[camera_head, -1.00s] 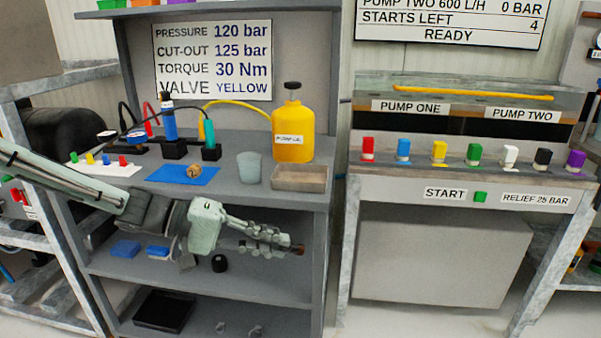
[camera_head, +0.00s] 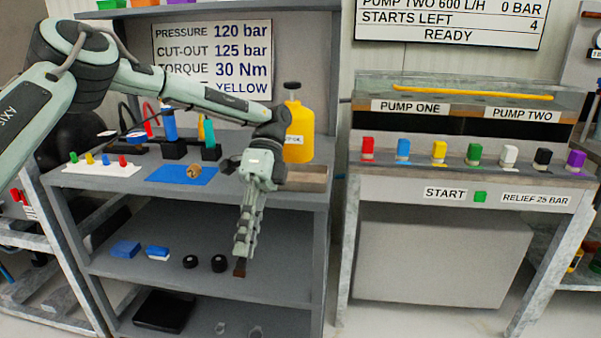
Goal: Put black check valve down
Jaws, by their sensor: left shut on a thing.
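My left gripper (camera_head: 242,252) points down in front of the shelf unit, fingers close together. It is shut on a small dark brown piece (camera_head: 239,268) at the fingertips. The piece is mostly hidden, and I cannot tell for sure that it is the black check valve. It shows in front of the middle shelf (camera_head: 150,222), and I cannot tell whether it touches the shelf. Two short black round pieces, one (camera_head: 190,261) and another (camera_head: 219,263), stand on that shelf to the left of the fingertips. My right gripper is not in view.
On the middle shelf, a blue block (camera_head: 125,249) and a blue-and-white block (camera_head: 157,253) lie further left. A blue mat (camera_head: 163,175), yellow jug (camera_head: 299,130) and shallow tray (camera_head: 315,179) are on the top. At right, the pump bench (camera_head: 400,182) carries a row of coloured pieces.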

